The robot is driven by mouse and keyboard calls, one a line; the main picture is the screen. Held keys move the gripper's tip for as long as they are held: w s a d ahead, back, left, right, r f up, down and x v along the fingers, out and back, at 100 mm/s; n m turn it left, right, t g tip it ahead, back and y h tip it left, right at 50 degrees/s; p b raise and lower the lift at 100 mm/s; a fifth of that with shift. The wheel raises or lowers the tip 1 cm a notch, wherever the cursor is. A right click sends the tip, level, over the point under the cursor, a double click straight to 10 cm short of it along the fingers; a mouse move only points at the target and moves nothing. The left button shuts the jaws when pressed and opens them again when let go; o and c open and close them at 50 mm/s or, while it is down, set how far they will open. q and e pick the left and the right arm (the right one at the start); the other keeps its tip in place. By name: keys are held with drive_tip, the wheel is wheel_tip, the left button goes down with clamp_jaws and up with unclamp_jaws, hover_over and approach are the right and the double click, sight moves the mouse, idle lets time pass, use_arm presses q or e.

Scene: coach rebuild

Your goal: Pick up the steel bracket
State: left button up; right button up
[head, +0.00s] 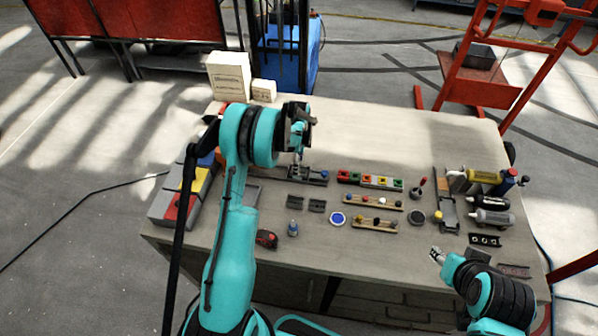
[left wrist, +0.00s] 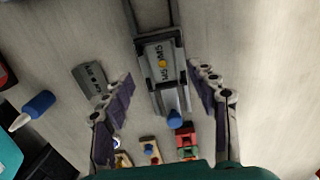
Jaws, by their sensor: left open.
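A dark plate with several holes (head: 485,240), bracket-like, lies flat near the bench's right side; a brownish plate (head: 515,270) lies in front of it. I cannot tell for sure which piece is the steel bracket. My left gripper (head: 300,135) is open and points down over a grey vise-like fixture with a blue knob (head: 308,174). In the left wrist view the fixture (left wrist: 162,78) lies between the open, empty fingers (left wrist: 160,72), apart from both. My right gripper (head: 437,254) hangs over the bench's front right; its jaws are too small to read.
Coloured bins (head: 185,190) stand at the bench's left. Bottles (head: 490,200) crowd the right. White boxes (head: 229,75) stand at the back left. The back middle is clear.

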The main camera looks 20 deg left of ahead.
use_arm(q)
drive_tip(key=f, duration=0.3)
drive_tip(key=shift+w+f, duration=0.2)
clamp_jaws()
drive_tip(key=shift+r, duration=0.1)
